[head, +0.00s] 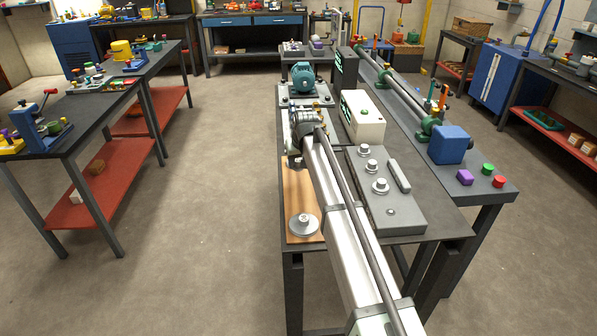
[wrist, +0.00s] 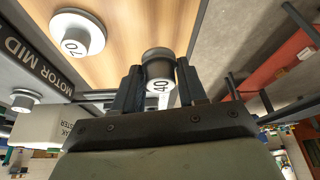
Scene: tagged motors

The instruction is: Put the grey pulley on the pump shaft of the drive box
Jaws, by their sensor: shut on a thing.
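My gripper (wrist: 160,82) is shut on a small grey pulley (wrist: 158,57), a short cylinder with a pale end face marked 40. The pulley sits between both fingers, over the wooden board. In the head view my gripper (head: 297,147) is at the board's far end, and the arm hides most of the held pulley. A wider pale grey pulley (head: 304,224) lies on the near end of the board; in the wrist view it is marked 70 (wrist: 77,34). A teal motor (head: 302,78) stands on a grey base behind the gripper. I cannot clearly make out the pump shaft.
A grey plate (head: 407,213) with several round stepped pieces (head: 380,186) lies right of my arm. A pale box (head: 364,122) stands behind it. A blue block (head: 450,144) and small coloured caps (head: 465,177) are further right. The floor to the left is open.

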